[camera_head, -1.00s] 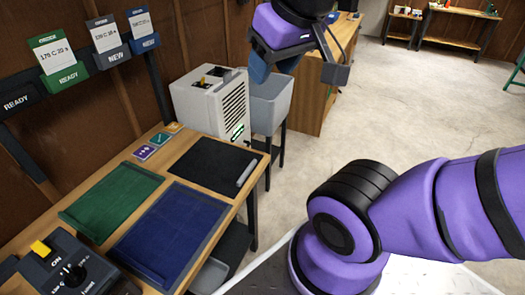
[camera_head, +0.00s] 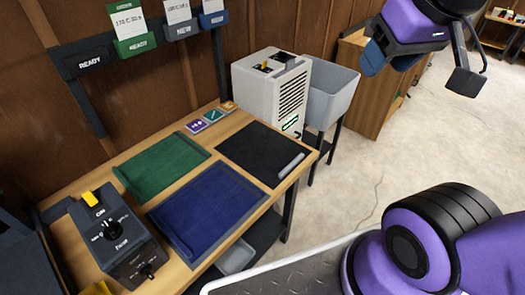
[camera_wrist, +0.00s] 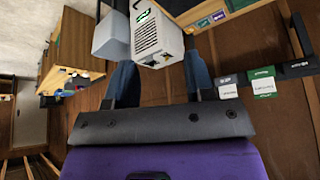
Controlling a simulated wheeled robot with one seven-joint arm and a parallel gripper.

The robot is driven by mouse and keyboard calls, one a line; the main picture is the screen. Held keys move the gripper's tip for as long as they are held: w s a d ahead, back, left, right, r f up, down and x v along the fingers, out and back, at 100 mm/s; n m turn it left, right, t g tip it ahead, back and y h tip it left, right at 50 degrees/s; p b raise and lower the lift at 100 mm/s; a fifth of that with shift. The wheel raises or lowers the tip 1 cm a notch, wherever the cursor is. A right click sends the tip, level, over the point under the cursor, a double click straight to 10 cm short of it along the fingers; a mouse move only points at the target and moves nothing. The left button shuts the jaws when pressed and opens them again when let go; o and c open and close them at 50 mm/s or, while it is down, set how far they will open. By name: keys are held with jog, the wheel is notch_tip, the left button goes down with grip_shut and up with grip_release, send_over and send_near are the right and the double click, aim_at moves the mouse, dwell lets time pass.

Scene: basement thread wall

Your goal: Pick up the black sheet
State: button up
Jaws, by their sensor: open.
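The black sheet (camera_head: 258,148) lies flat on the wooden workbench (camera_head: 228,127), at its far right end in the head view. A grey bar (camera_head: 290,165) lies along its right edge. My gripper (camera_head: 372,56) is raised in the air at the upper right, well above and to the right of the sheet, past the bench. In the wrist view its two blue fingers (camera_wrist: 160,84) are spread apart with nothing between them. The black sheet cannot be made out in the wrist view.
A green sheet (camera_head: 160,166) and a blue sheet (camera_head: 208,205) lie beside the black one. A dark control box (camera_head: 118,240) stands at the near left. A white machine (camera_head: 270,88) and a grey bin (camera_head: 330,90) stand behind the bench. Label holders (camera_head: 134,45) hang on the wall.

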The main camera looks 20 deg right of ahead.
jog(key=shift+c, duration=0.2)
jog(key=m+g, duration=0.5)
jog(key=m, duration=0.7)
send_over(292, 163)
notch_tip(292, 163, down, 38)
jog(key=shift+f, duration=5.25)
grip_shut()
